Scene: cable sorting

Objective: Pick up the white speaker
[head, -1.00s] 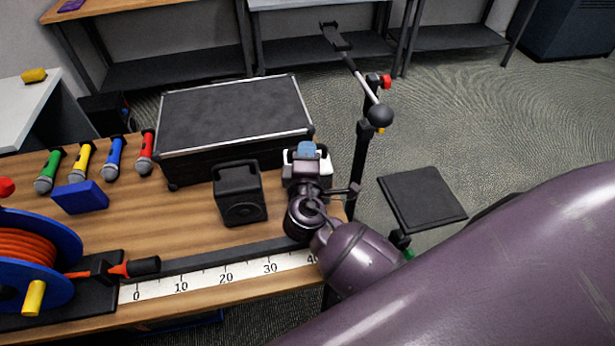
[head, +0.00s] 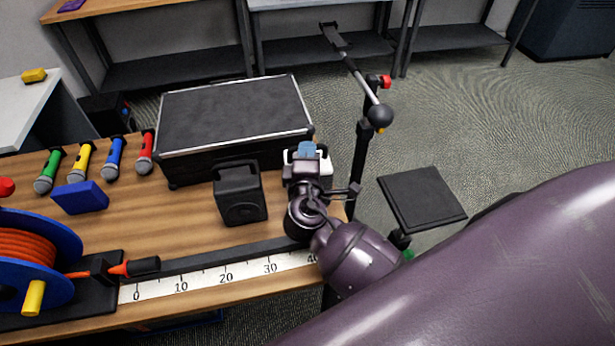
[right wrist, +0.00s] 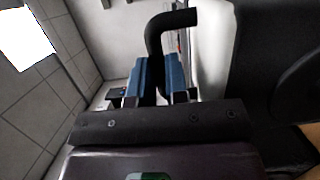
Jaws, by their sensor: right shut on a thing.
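The white speaker (head: 321,165) stands at the right end of the wooden workbench, mostly hidden behind my right gripper (head: 307,150) in the head view. Its white side (right wrist: 228,50) fills the right part of the right wrist view, and its black handle (right wrist: 168,20) arches at the top. My right gripper's blue fingers (right wrist: 156,75) are shut on the black handle, one on each side of it. My left gripper is not in view.
A black speaker (head: 239,192) stands just left of my right gripper. A large black case (head: 235,115) lies behind it. A microphone stand (head: 362,150) rises beside the bench's right end. A cable reel (head: 30,255), several microphones and a blue block (head: 80,197) are at left.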

